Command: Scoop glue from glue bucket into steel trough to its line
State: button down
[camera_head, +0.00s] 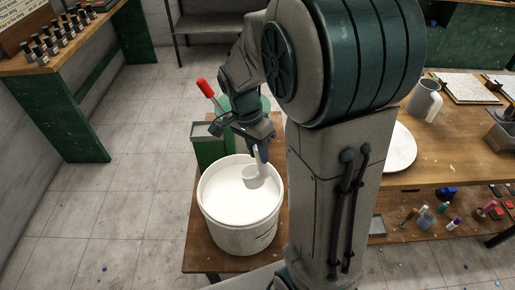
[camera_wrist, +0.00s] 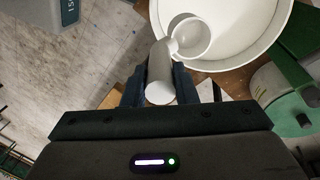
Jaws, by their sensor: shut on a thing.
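The glue bucket (camera_head: 240,232) is a large white tub on a low wooden table, filled with white glue; it also shows in the wrist view (camera_wrist: 240,66). My gripper (camera_head: 262,150) is above the bucket's far right side, shut on the handle of a white scoop (camera_head: 252,184). In the wrist view the scoop's handle (camera_wrist: 160,75) is between my gripper's fingers (camera_wrist: 160,88), and its round cup lies over the bucket's opening. I cannot tell whether the cup touches the glue or holds any. I cannot identify the steel trough for certain.
A green box (camera_head: 209,148) stands close behind the bucket, with a red-handled tool (camera_head: 206,88) above it. My arm hides the middle. Tiled floor at left is clear.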

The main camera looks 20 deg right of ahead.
aim_at(258, 177)
jog(key=shift+w+a+f+b+x, duration=0.1)
jog(key=shift+w+a+b+x, duration=0.25)
jog(key=shift+b+x, duration=1.4)
jog(key=shift+w+a+f+b+x, duration=0.1)
jog(key=shift+w+a+b+x, duration=0.2)
jog(key=shift+b+x, duration=1.5)
jog(key=shift+w+a+f+b+x, duration=0.25)
jog(key=shift+b+x, duration=0.75)
jog(key=shift+x, duration=1.45)
jog(key=shift+w+r, duration=0.15)
jog(key=shift+r, duration=0.05)
jog(key=shift+r+t+y+p, duration=0.4)
jog(key=shift+r+p, duration=0.65)
jog(key=shift+r, duration=1.1)
jog(key=shift+r+t+y+p, duration=0.45)
jog(key=shift+r+p, duration=0.6)
jog(key=shift+r, duration=1.1)
jog(key=shift+r+t+y+p, duration=0.25)
jog(key=shift+r+t+p, duration=0.55)
jog(key=shift+r, duration=1.4)
jog(key=shift+g, duration=0.25)
jog(key=shift+w+a, duration=0.1)
